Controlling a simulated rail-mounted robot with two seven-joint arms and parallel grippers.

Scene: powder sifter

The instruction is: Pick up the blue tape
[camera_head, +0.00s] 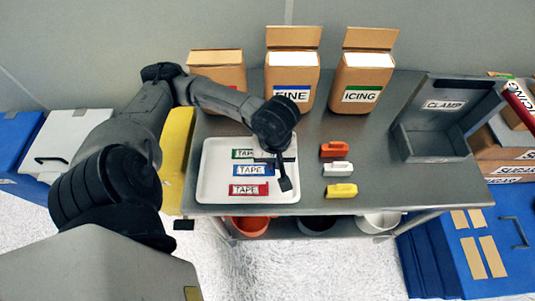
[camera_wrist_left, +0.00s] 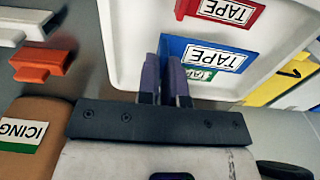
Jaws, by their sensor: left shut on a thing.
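The blue tape (camera_head: 255,170), with a white TAPE label, is between the green tape (camera_head: 243,154) and the red tape (camera_head: 249,189) at the white tray (camera_head: 210,188). My left gripper (camera_head: 282,172) is over the tray's right part, shut on the right end of the blue tape. In the left wrist view, the fingers (camera_wrist_left: 168,62) meet the end of the blue tape (camera_wrist_left: 207,55), which partly hides the green tape (camera_wrist_left: 200,74). The red tape (camera_wrist_left: 228,10) is apart from the fingers. I cannot tell whether the blue tape is clear of the tray. My right gripper is not in view.
Orange (camera_head: 334,149), white (camera_head: 337,169) and yellow (camera_head: 341,190) clamps lie right of the tray. Boxes labelled FINE (camera_head: 292,84) and ICING (camera_head: 361,84) stand behind. A grey CLAMP bin (camera_head: 432,140) is at the right. Bare tabletop (camera_head: 385,185) lies between clamps and bin.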

